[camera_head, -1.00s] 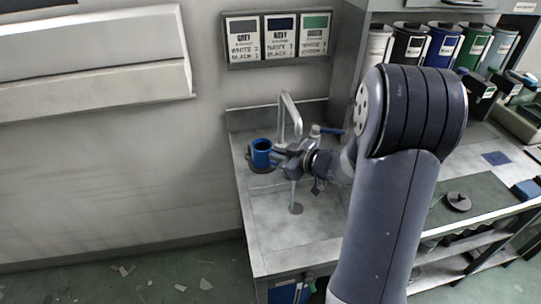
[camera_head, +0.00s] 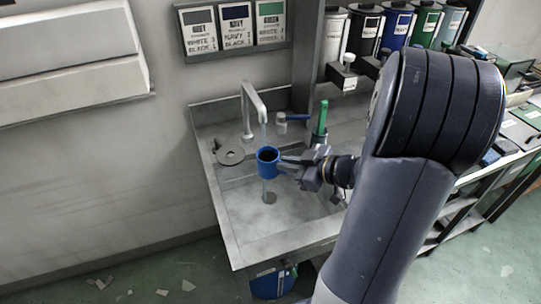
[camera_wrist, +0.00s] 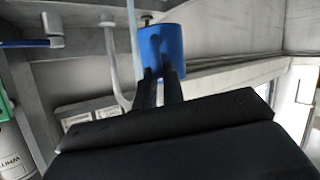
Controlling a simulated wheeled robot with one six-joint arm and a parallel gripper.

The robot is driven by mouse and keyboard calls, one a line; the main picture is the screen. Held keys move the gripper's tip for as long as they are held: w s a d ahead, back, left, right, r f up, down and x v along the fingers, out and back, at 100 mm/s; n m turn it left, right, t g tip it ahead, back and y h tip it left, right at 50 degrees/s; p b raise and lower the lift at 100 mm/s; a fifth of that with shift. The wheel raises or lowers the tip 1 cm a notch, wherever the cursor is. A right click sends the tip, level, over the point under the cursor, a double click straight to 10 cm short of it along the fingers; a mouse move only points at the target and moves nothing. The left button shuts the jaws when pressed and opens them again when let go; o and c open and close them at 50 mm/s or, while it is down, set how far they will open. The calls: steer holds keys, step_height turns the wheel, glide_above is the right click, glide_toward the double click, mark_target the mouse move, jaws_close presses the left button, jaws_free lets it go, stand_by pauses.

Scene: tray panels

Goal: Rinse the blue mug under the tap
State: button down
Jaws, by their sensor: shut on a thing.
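The blue mug (camera_head: 268,163) is held upright above the sink, its dark opening facing up. My gripper (camera_head: 285,165) is shut on it from the right. In the wrist view the mug (camera_wrist: 162,48) sits between the fingertips (camera_wrist: 160,72). The tap (camera_head: 249,100) arches over from the back of the sink. A thin pale stream (camera_head: 264,133) falls from its spout toward the mug, and a stream also shows below the mug. The head view does not show whether water enters the opening. In the wrist view the stream (camera_wrist: 131,25) passes beside the mug.
A grey disc (camera_head: 230,157) lies left of the mug. A blue lever (camera_head: 297,117) and an upright green-handled tool (camera_head: 322,118) stand right of the tap. The sink drain (camera_head: 269,198) is below the mug. Paint containers (camera_head: 366,33) line the shelf at right.

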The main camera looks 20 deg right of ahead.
steer(key=s+d+r+p, duration=0.1)
steer(key=s+r+p, duration=0.25)
steer(key=s, duration=0.55)
steer(key=w+f+b, duration=0.3)
steer(key=w+f, duration=0.1)
steer(key=w, duration=1.1)
steer(key=shift+w, duration=0.4)
steer(key=shift+s+d+f, duration=0.1)
stand_by(3.2)
steer(key=s+p, duration=0.1)
steer(key=s, duration=0.8)
stand_by(0.6)
steer(key=shift+w, duration=0.1)
stand_by(0.3)
